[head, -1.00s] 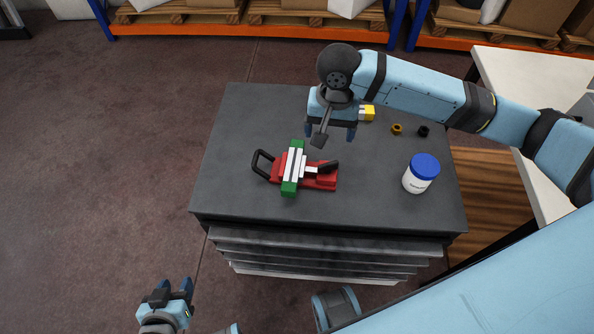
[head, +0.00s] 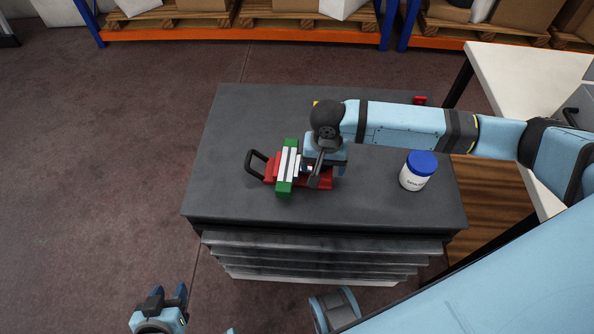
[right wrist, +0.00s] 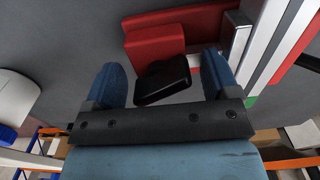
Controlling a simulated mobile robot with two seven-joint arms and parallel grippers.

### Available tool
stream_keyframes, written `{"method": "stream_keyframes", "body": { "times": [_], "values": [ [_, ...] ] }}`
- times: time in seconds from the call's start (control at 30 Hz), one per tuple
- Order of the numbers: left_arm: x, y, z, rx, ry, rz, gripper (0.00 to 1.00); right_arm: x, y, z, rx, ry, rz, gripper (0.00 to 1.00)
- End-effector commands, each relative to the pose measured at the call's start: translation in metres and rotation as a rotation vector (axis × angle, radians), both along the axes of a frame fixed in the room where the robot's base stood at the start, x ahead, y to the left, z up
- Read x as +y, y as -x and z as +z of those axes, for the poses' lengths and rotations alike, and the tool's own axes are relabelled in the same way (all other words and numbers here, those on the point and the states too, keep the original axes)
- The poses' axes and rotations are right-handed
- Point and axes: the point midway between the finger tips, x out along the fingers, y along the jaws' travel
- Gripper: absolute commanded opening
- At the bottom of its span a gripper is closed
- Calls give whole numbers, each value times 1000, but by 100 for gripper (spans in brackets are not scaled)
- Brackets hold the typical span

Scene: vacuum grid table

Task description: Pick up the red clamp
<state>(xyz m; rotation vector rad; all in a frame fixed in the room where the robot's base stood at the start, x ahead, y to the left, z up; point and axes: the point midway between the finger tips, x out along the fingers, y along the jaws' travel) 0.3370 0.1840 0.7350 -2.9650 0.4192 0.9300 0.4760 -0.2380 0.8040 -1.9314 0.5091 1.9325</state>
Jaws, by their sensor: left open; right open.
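The red clamp (head: 271,170) lies on the dark grey table top, with a black loop handle on its left and green and white bars across it. My right gripper (head: 328,172) is over the clamp's right end and hides part of it. In the right wrist view the open fingers (right wrist: 165,78) stand on either side of a black knob, with the clamp's red body (right wrist: 157,45) just beyond. I cannot tell whether the fingers touch it. My left gripper (head: 169,292) is open and empty, low in front of the table.
A white jar with a blue lid (head: 418,170) stands to the right of the clamp on the table (head: 235,120). A small red item (head: 420,100) shows at the back right edge, beyond my right arm. The table's left and back left are clear.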

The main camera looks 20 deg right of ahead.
Motion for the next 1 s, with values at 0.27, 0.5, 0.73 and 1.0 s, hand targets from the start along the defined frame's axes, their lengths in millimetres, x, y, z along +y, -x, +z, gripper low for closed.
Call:
{"method": "stream_keyframes", "body": {
  "times": [0.27, 0.5, 0.73, 1.0],
  "values": [
    [-2, 0, 1, -1, 5, 2, 45, 0, 0, -5, 0, 0, 1, 81],
    [-1, 1, 1, -1, 1, 1, 45, 0, 0, -5, -1, 0, 1, 30],
    [3, 1, 0, -1, -8, -6, 45, 0, -1, -4, -3, -2, 1, 18],
    [2, 1, 3, -1, -7, -5, 45, 0, -1, 8, -5, -2, 1, 18]
  ]
}}
